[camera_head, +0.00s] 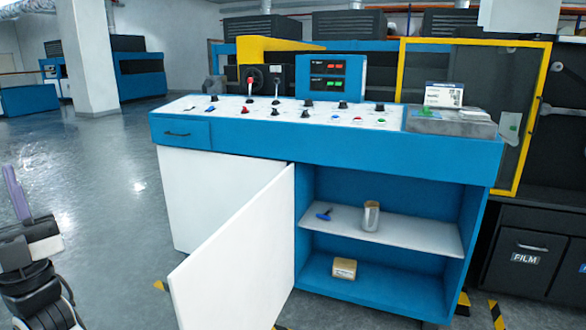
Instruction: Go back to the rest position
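My gripper (15,193) is at the far left edge of the view, pointing up, with my arm below it. A thin purple upright piece shows at its end; I cannot tell whether it is a finger or something held. The gap between the fingers does not show. My gripper is apart from the blue control cabinet (330,150) and over the open floor to its left.
The cabinet's white door (235,255) stands open toward me. Inside, a shelf (420,235) holds a blue-handled tool (324,215) and a metal can (371,216). A tan box (344,268) sits below. Grey floor (110,200) between my arm and the cabinet is clear.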

